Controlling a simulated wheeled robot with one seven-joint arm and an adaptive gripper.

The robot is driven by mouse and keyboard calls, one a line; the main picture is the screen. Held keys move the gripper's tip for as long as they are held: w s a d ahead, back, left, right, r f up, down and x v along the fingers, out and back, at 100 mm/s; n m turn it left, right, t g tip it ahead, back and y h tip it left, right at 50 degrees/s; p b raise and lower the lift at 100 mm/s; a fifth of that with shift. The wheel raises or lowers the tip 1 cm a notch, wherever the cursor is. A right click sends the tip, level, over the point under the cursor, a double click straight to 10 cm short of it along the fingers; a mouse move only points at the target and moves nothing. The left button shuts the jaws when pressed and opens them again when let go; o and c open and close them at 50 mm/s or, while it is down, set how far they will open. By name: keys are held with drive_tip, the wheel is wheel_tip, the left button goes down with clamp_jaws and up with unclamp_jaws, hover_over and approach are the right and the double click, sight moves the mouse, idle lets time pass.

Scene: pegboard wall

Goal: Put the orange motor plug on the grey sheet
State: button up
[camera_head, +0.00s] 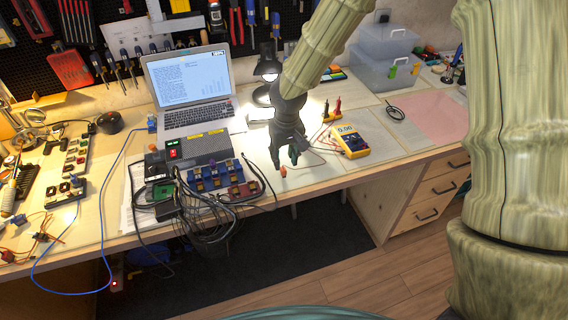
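The small orange motor plug (283,171) is on the pale bench top near its front edge, just below my gripper. My gripper (287,158) points down over it, and its dark fingers look spread apart. The plug sits by the tip of the left finger; I cannot tell whether they touch. A small green thing (293,154) shows between or behind the fingers. A pale greyish sheet (258,154) seems to lie under this area, but its edges are hard to make out.
A control box (197,152) with colored connectors and a cable bundle stands left of my gripper. A yellow multimeter (349,141) with leads lies to the right. A laptop (190,85) and lamp (268,70) stand behind. A pink sheet (430,116) lies clear at right.

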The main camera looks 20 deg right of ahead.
wheel_tip(320, 180, up, 7)
drive_tip(key=shift+s, duration=0.45)
